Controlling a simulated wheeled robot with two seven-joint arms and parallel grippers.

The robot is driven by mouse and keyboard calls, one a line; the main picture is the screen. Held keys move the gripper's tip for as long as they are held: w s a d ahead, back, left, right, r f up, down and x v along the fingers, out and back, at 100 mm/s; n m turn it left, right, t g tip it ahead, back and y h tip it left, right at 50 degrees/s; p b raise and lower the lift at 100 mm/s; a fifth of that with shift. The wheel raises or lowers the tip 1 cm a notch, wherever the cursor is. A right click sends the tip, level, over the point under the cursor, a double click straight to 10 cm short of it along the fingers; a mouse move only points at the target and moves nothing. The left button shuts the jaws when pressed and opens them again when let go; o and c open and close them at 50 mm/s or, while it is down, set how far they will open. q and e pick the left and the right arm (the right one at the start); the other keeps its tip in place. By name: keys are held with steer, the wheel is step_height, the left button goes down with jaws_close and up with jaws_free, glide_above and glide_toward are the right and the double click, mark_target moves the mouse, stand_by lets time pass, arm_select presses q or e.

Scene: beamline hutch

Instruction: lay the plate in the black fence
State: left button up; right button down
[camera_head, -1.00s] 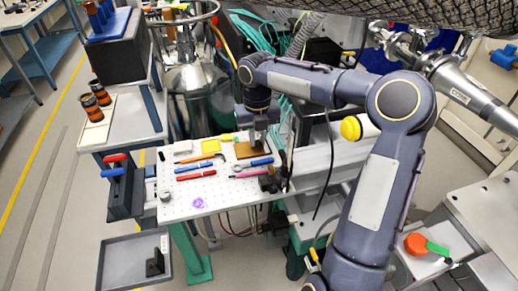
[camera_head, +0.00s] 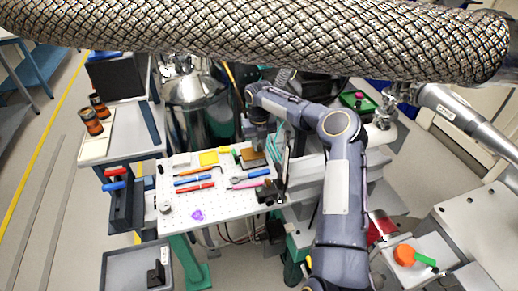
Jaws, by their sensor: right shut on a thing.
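The brown plate (camera_head: 252,158) is at the back right of the white perforated table (camera_head: 228,208). My right gripper (camera_head: 258,146) comes down from above at the plate's back edge and is shut on it. The fingertips are small and partly hidden by the wrist. Dark edging shows close around the plate. I cannot make out the black fence clearly, nor whether the plate lies flat inside it. My left gripper is not in view.
A thick braided hose (camera_head: 270,38) crosses the top.

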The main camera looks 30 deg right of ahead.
mark_target(259, 147)
steer(key=shift+f, duration=1.5)
steer(key=c, duration=1.8)
jaws_free()
steer(key=shift+f, duration=0.25)
steer(key=o, duration=0.4)
steer(key=shift+r, duration=0.1)
steer(key=shift+o, duration=0.2)
step_height(259, 147, up, 12)
steer(key=shift+r+b, duration=0.15)
steer(key=shift+b, duration=0.25)
